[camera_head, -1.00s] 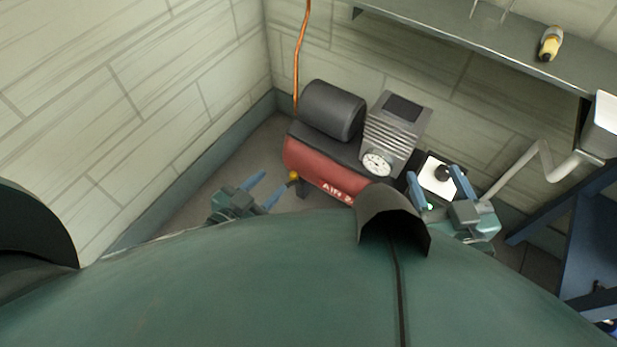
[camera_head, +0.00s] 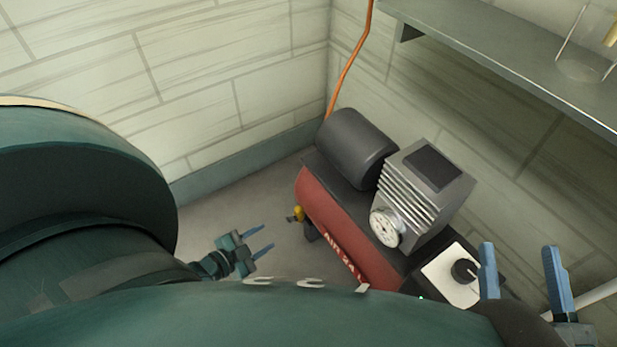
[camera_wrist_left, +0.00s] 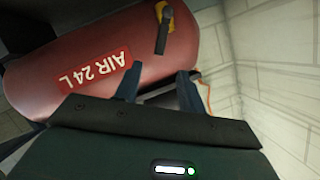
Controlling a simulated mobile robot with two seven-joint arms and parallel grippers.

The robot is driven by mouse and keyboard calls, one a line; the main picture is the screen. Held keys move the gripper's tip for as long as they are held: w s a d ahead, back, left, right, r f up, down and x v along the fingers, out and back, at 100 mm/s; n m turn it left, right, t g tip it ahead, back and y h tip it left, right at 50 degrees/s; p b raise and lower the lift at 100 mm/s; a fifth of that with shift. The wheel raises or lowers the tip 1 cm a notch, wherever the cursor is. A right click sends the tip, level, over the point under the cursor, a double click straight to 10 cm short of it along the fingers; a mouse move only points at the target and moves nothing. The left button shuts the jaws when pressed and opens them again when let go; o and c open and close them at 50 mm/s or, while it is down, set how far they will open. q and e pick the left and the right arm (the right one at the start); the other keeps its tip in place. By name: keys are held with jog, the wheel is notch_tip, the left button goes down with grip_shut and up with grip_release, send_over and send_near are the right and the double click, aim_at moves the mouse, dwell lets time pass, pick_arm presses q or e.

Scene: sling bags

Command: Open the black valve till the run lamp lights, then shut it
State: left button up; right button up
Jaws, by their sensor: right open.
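The compressor has a red tank (camera_head: 333,232). A yellow fitting (camera_head: 297,214) sits at its left end. In the left wrist view, the yellow fitting (camera_wrist_left: 163,13) carries a black lever (camera_wrist_left: 162,34), likely the black valve. My left gripper (camera_head: 267,236) is open and empty, left of the tank. Its fingers (camera_wrist_left: 160,70) show in front of the tank in the left wrist view, apart from the lever. A white panel (camera_head: 440,271) with a black knob (camera_head: 464,271) is at the right. My right gripper (camera_head: 518,247) is open, right of the knob. I cannot identify a run lamp.
A black motor (camera_head: 355,147), a grey finned pump (camera_head: 435,190) and a round gauge (camera_head: 384,227) sit on the tank. An orange hose (camera_head: 350,65) runs up the wall corner. A grey shelf (camera_head: 490,60) juts out above. Floor (camera_head: 235,200) left of the tank is clear.

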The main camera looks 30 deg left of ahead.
pick_arm(q)
jog(key=shift+b+x, duration=3.2)
jog(key=shift+x, duration=3.35)
pick_arm(e)
notch_tip(320, 180, up, 8)
jog(key=n+t+y, duration=0.1)
jog(key=n+y, duration=0.6)
jog(key=y, duration=0.1)
jog(key=shift+w+d+n, duration=0.15)
jog(key=shift+d+n, duration=0.25)
pick_arm(q)
jog(key=shift+c, duration=0.6)
grip_shut()
pick_arm(e)
jog(key=shift+t, duration=0.4)
